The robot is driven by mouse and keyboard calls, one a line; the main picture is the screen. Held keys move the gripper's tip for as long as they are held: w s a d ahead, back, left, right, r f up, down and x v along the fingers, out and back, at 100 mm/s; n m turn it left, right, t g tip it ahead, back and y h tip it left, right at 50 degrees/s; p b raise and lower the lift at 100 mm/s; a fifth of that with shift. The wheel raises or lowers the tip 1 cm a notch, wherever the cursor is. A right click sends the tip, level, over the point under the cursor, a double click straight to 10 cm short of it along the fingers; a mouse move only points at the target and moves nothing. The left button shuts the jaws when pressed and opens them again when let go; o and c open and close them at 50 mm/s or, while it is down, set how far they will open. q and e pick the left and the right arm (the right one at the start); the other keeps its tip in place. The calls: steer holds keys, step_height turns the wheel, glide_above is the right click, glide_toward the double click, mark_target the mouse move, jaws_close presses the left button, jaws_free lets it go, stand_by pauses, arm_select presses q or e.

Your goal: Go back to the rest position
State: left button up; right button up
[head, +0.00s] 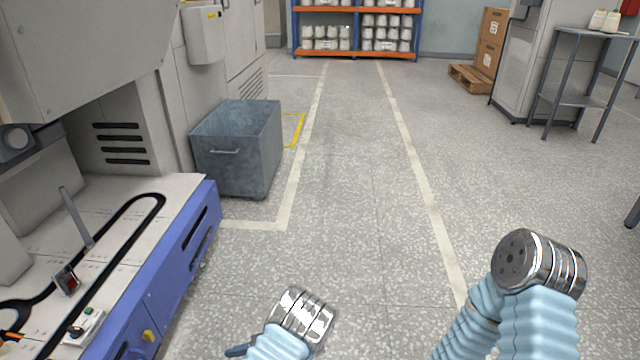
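Parts of both my arms show at the bottom of the head view, with light blue ribbed sleeves and silver joints. The left arm's silver joint is at the bottom centre, and the right arm's larger one is at the lower right. Neither gripper's fingers show, so I cannot see whether they hold anything. No bobbin tray is seen near my arms.
A machine with a blue front panel (170,270) stands close on the left. A grey metal bin (238,160) stands beyond it. A grey side table (575,95) is at the right. A rack (355,55) with white bobbins stands far back. The marked aisle floor (360,170) is clear.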

arm_select(q)
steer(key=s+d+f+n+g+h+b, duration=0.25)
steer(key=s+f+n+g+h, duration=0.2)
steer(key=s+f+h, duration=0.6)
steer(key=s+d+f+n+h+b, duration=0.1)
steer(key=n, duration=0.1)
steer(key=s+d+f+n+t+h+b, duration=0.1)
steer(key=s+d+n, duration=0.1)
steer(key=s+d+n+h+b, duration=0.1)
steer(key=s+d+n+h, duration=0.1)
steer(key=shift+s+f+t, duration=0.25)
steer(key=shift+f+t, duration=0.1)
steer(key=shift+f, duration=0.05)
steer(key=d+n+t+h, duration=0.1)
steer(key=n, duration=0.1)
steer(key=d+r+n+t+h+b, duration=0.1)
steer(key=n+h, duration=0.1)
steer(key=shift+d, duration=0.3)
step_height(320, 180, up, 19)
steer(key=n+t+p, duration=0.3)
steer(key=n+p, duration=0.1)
steer(key=p, duration=1.1)
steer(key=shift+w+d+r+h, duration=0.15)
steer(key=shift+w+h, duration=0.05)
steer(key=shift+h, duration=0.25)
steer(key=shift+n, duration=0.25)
